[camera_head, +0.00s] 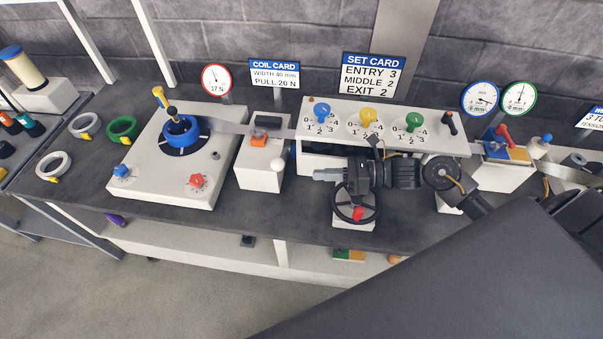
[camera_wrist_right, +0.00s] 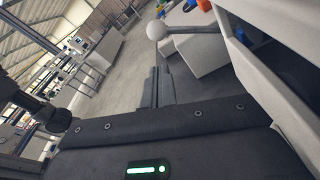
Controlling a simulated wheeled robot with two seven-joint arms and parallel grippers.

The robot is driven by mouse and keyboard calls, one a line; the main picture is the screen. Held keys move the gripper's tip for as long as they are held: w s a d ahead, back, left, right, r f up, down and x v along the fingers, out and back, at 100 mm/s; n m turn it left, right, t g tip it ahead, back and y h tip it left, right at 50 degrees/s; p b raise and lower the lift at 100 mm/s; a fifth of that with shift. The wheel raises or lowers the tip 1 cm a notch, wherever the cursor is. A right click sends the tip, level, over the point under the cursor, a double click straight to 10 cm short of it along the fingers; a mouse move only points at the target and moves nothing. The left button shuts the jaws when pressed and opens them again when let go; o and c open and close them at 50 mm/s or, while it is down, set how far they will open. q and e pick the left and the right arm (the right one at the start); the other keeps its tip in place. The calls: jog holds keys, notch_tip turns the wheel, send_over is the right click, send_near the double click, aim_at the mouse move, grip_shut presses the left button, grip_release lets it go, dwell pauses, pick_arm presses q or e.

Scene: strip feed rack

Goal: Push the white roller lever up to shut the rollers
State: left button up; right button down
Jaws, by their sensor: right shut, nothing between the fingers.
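The white roller lever ends in a white ball knob (camera_head: 279,163), which shows in front of the small white box's right side in the head view. In the right wrist view the knob (camera_wrist_right: 155,30) sits on a grey rod that runs right to the white roller housing (camera_head: 318,147). My right gripper (camera_head: 316,174) is shut and empty, its fingers pointing left, in front of the housing. The fingertips are apart from the knob, to its right and slightly lower in the head view. In the right wrist view the shut fingers (camera_wrist_right: 158,72) point towards the knob. My left gripper is out of view.
A black handwheel (camera_head: 345,213) stands below my right gripper. The small white box (camera_head: 260,178) with an orange part is left of the knob. A metal strip (camera_head: 228,128) passes from the blue coil (camera_head: 180,130) towards the housing. Blue, yellow and green dials top the housing.

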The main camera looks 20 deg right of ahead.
aim_at(283, 157)
jog(key=p+x, duration=0.4)
jog(key=x, duration=0.6)
jog(key=shift+p, duration=0.3)
jog(key=shift+d+f, duration=0.1)
jog(key=shift+d, duration=0.1)
